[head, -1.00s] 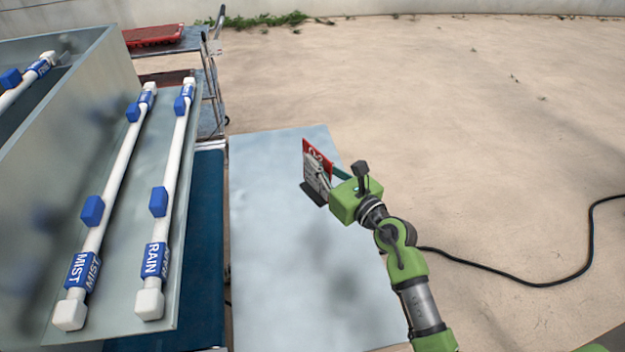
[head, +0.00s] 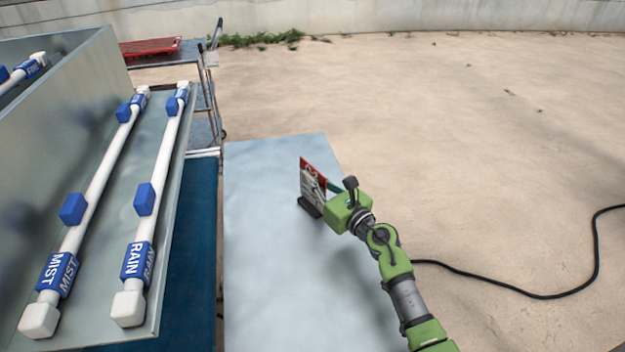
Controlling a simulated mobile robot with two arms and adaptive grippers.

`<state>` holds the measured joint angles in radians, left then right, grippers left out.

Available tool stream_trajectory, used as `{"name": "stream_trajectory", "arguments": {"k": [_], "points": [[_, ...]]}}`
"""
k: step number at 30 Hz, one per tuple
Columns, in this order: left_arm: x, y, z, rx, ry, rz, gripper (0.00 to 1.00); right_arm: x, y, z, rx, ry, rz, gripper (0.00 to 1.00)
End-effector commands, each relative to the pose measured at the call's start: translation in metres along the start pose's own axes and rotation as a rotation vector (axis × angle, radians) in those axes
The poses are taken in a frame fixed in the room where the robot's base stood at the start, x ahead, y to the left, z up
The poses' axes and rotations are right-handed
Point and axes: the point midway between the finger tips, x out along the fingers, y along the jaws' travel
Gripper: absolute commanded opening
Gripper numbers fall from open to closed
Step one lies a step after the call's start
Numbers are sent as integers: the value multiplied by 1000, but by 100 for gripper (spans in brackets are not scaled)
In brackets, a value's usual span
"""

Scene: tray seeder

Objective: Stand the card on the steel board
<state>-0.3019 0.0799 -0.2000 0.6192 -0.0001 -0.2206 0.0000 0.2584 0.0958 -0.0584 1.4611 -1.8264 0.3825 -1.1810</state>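The card (head: 312,183), red at the top and pale with dark markings below, is upright and slightly tilted, with a dark foot at its lower edge. My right gripper (head: 328,188) is at the card's right side and seems shut on it; its fingertips are partly hidden behind the card and the green gripper body. A pale grey-blue flat surface, which looks like the steel board (head: 265,270), lies beneath them. I cannot tell whether the card's foot touches it. My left gripper is not in view.
At left, a grey metal trough (head: 150,170) holds white pipes (head: 95,180) with blue MIST and RAIN labels. A dark blue surface (head: 190,260) lies beside it. A cart (head: 200,95) with a red tray (head: 150,47) stands behind. A black cable (head: 520,291) crosses the floor at right.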

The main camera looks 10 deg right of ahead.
Motion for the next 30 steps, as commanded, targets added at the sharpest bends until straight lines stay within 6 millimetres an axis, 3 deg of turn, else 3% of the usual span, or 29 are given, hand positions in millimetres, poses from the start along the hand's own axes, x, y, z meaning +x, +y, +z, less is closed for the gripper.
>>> {"name": "stream_trajectory", "arguments": {"k": [4, 6, 7, 19, 23, 30], "points": [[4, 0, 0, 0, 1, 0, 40, 0, 0, -4, 0, 0, 0, 0], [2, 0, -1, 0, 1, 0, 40, 0, 0, -2, 0, 0, 0, 18], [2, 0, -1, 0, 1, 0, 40, 0, 0, -2, 0, 0, 0, 21], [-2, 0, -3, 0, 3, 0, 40, -1, 0, 2, 1, 0, 0, 21], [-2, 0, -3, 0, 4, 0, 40, -20, 0, -2, 0, 3, -1, 21], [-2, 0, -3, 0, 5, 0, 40, -73, 0, -2, -2, 3, -1, 21]]}}
